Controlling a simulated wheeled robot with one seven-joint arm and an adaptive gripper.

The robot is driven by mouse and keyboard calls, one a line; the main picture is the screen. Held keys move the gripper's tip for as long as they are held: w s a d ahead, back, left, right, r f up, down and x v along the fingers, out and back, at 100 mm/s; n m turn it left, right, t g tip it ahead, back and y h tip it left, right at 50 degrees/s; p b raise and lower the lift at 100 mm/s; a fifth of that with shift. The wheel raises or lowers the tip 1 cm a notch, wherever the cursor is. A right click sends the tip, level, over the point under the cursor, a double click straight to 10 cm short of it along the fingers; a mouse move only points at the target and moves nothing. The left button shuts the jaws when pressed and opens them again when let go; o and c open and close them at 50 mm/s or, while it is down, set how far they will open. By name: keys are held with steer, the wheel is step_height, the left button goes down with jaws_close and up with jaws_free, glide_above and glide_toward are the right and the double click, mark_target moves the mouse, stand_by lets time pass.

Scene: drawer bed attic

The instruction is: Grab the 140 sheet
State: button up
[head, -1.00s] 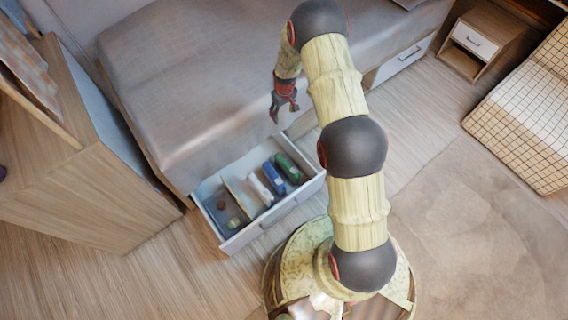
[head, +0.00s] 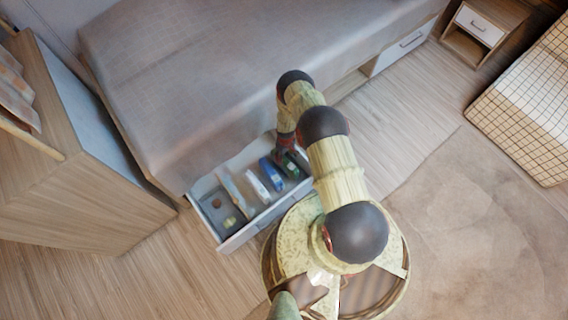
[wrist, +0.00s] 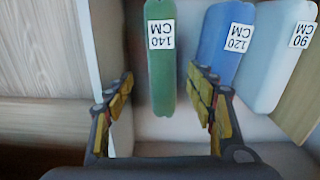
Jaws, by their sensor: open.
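The 140 sheet is a green folded bundle with a white "140 CM" label (wrist: 161,70). In the wrist view it stands upright between my open fingers, its near end between the fingertips. My gripper (wrist: 160,95) is open, one finger on each side of the green sheet, with a gap on the left. The right finger is close to the blue 120 sheet (wrist: 222,45); I cannot tell whether they touch. In the head view the green sheet (head: 291,166) is partly hidden by my gripper (head: 287,150), which is down at the drawer.
The open drawer (head: 232,244) also holds a white 90 sheet (wrist: 278,60), a divider and small items in the left compartment. The bed (head: 200,70) rises behind it. The drawer wall (wrist: 85,50) is close to my left finger.

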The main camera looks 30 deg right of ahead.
mark_target(285, 160)
steer(key=f+b, duration=0.1)
steer(key=f, duration=0.2)
steer(key=f+b, duration=0.2)
steer(key=f, duration=0.1)
steer(key=shift+a+f, duration=0.2)
steer(key=shift+f, duration=0.15)
steer(key=shift+r, duration=0.1)
steer(key=shift+c, duration=0.7)
jaws_close()
